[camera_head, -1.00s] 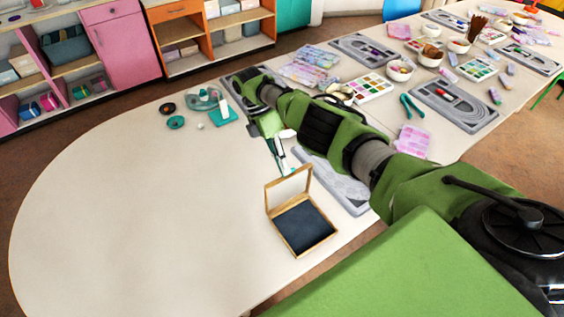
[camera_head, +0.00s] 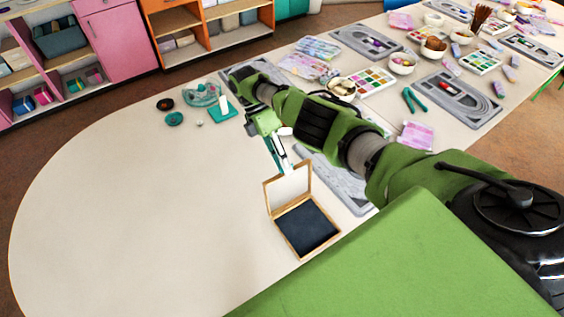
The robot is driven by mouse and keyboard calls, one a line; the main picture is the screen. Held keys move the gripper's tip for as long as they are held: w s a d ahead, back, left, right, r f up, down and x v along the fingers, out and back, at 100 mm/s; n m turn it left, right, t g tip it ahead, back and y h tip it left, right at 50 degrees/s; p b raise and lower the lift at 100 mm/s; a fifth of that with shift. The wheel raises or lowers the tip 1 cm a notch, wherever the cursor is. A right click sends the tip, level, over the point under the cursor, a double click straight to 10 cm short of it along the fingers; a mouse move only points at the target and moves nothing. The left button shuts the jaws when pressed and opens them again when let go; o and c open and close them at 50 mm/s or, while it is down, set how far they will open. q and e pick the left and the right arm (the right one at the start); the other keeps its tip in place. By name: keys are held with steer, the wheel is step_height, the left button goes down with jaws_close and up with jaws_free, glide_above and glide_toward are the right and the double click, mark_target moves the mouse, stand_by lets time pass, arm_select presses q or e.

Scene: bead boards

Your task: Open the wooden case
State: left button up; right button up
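The wooden case (camera_head: 275,226) sits on the pale table near its front edge. Its dark inside (camera_head: 306,226) shows. Its lid (camera_head: 288,188) stands up at the back, raised well off the base. My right gripper (camera_head: 281,163) is just behind the top of the lid, pointing down toward it. Its fingers are small here; I cannot tell whether they touch the lid or how far apart they are. My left gripper is not in view.
A grey bead board (camera_head: 345,188) lies right of the case, partly under my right arm. A teal tape dispenser (camera_head: 222,110) and small round items stand behind. Bowls, a paint palette (camera_head: 375,80) and more boards fill the right. The table's left is clear.

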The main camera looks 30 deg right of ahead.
steer(key=shift+w+r, duration=0.1)
steer(key=shift+r, duration=0.05)
step_height(320, 180, up, 10)
stand_by(0.6)
steer(key=shift+f, duration=0.25)
stand_by(0.5)
